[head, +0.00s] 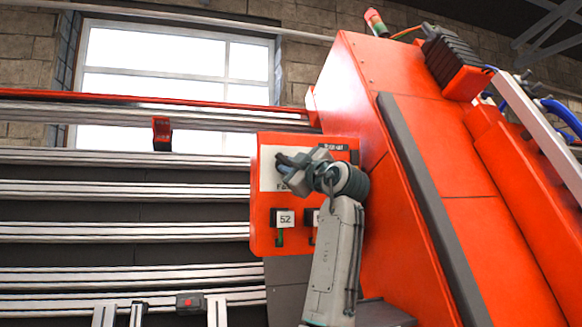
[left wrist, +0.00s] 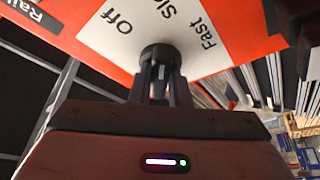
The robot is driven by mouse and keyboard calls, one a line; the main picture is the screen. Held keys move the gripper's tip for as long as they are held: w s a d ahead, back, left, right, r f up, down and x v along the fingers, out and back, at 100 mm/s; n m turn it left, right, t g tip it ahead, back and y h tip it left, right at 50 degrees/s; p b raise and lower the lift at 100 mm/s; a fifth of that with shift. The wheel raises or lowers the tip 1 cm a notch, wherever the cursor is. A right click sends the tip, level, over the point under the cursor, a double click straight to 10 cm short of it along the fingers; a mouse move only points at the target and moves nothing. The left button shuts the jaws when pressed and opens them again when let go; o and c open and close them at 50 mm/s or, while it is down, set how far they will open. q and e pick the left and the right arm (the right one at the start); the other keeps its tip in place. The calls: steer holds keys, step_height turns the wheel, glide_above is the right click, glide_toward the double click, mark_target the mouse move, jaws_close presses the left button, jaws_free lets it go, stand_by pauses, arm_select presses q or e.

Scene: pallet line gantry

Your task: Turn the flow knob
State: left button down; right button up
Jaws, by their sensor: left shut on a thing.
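The flow knob (left wrist: 160,53) is a dark round knob on a white label plate (left wrist: 112,52) in the left wrist view. The plate reads "Off", "Slow" (partly cut off) and "Fast" around it. My left gripper (left wrist: 160,70) is shut on the knob, one finger on each side. In the head view my left gripper (head: 288,166) is at the white plate (head: 268,178) on the orange control panel (head: 262,238), and it hides the knob there. Where the knob points cannot be told. My right gripper is in neither view.
Below the plate, the panel carries a small display reading "52" (head: 285,218) and another partly hidden by my arm. A large orange machine housing (head: 350,90) rises close on the right. Horizontal metal rails (head: 120,230) fill the left.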

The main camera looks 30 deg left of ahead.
arm_select(q)
steer(key=n+g+h+p, duration=0.1)
steer(key=n, duration=0.3)
steer(key=n+g+h+p, duration=0.1)
steer(key=n+g+p, duration=0.1)
steer(key=n, duration=0.3)
steer(key=shift+w+d+r, duration=0.1)
steer(key=shift+r, duration=0.1)
steer(key=shift+n, duration=0.3)
steer(key=shift+f, duration=0.1)
steer(key=c, duration=1.7)
jaws_free()
steer(key=o, duration=0.3)
steer(key=shift+o, duration=0.2)
steer(key=shift+d, duration=0.1)
